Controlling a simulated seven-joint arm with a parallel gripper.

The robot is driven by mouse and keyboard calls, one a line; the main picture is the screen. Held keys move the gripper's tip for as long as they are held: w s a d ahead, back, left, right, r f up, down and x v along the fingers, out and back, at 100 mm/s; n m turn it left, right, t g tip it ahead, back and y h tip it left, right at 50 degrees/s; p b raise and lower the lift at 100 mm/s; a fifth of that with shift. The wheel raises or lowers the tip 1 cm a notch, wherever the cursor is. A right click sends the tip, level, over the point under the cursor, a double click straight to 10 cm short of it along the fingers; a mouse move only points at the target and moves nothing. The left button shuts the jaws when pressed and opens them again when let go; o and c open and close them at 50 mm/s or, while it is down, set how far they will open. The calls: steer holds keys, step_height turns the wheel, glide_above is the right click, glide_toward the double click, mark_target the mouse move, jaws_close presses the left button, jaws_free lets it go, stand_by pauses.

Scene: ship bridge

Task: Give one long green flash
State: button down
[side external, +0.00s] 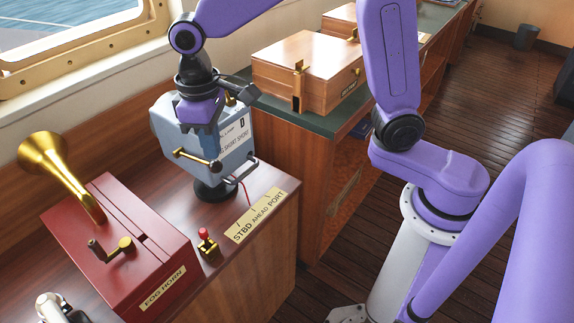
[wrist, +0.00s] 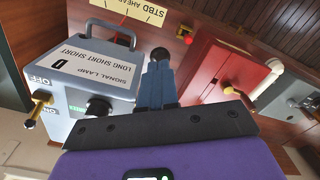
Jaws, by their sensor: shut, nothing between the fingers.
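The signal lamp (side external: 232,158) is a blue-grey box on a dark round foot on the wooden console. A brass lever (side external: 190,157) with a ball end sticks out from its side. In the wrist view the lamp (wrist: 82,38) shows a white label, a black knob (wrist: 97,106) and a brass switch (wrist: 40,97) marked ON and OFF. My gripper (side external: 209,150) is shut and empty, its fingers pointing down beside the lamp just above the lever's ball end. The fingertips (wrist: 160,60) overlap a dark ball in the wrist view; I cannot tell whether they touch it. No green light is visible.
The red fog horn box (side external: 125,245) with its brass horn and crank stands at the left. A small red-topped brass control (side external: 206,240) and a STBD AHEAD PORT plate (side external: 256,214) lie in front. A wooden box (side external: 285,65) stands behind on a green-topped counter.

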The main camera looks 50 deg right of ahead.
mark_target(215, 161)
steer(key=shift+f, duration=2.8)
stand_by(1.0)
steer(key=shift+r, duration=1.7)
steer(key=shift+r, duration=3.55)
steer(key=s+d+f+n, duration=0.3)
steer(key=s+d, duration=0.5)
steer(key=s, duration=0.3)
steer(key=s+d+f+n, duration=0.3)
steer(key=s+d, duration=0.5)
steer(key=s, duration=0.3)
steer(key=shift+s+d+f+n, duration=0.15)
steer(key=shift+s+f+n, duration=0.15)
steer(key=shift+s, duration=0.1)
